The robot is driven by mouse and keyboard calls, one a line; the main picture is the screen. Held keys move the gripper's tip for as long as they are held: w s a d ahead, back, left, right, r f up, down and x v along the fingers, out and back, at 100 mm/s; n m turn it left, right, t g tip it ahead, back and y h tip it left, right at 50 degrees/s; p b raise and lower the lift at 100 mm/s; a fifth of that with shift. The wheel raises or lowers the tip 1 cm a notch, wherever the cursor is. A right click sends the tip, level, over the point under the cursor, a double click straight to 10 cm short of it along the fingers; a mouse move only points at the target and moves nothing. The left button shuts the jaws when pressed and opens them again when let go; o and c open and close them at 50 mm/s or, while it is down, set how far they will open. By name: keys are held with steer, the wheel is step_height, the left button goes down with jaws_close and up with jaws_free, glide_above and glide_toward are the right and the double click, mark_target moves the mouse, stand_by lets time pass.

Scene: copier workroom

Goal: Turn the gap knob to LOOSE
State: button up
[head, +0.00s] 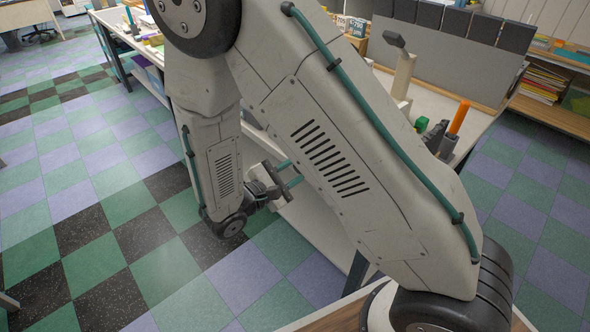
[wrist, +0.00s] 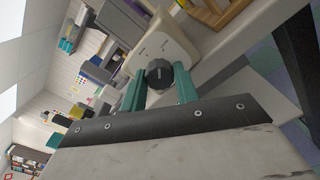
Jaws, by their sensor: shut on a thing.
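The gap knob (wrist: 158,74) is a dark ribbed knob on a cream, round-cornered panel (wrist: 160,48) in the wrist view. Small dark marks are printed on the panel, too small to read. My gripper (wrist: 159,83) has its two teal fingers on either side of the knob and is shut on it. I cannot tell which mark the knob points to. In the head view my gripper (head: 291,173) shows low beside the workbench, partly behind my own arm. The knob and panel are hidden there.
A long pale workbench (head: 470,105) runs behind my arm, with an orange-topped cylinder (head: 459,117) and other items on it. A shelf with paper stacks (head: 541,83) stands at right. The checkered floor (head: 100,215) at left is clear.

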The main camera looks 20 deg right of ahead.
steer(key=shift+m, duration=1.3)
steer(key=o, duration=1)
steer(key=shift+c, duration=0.2)
steer(key=shift+a, duration=0.1)
steer(key=v, duration=0.7)
steer(key=shift+a, duration=0.3)
steer(key=shift+s, duration=0.1)
